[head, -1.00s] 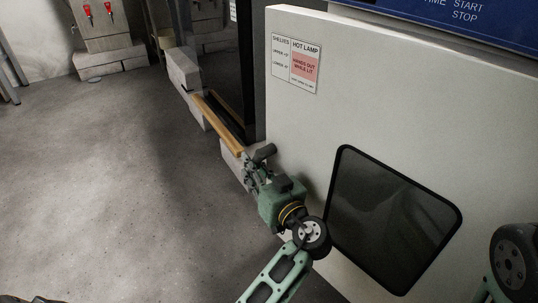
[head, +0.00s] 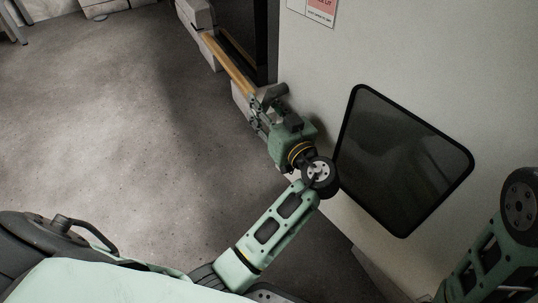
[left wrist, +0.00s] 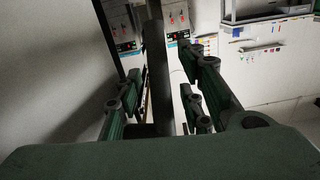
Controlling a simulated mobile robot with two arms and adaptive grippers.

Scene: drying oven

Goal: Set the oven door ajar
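The oven door (head: 318,65) is a large pale panel with a dark, black-framed window (head: 402,162). Whether there is a gap at its edge cannot be told. A dark grey bar handle (head: 273,91) stands out at the door's left edge. In the left wrist view the handle (left wrist: 158,75) is an upright dark bar between my fingers. My left gripper (head: 260,110) is at the handle, its fingers spread on either side of it, with a gap visible on the right side. My right gripper is out of view; only part of my right arm shows at lower right.
A yellow-brown rail (head: 230,64) and pale blocks (head: 198,14) lie beyond the handle, beside a tall dark panel (head: 261,35). The grey floor (head: 120,130) to the left is open and clear.

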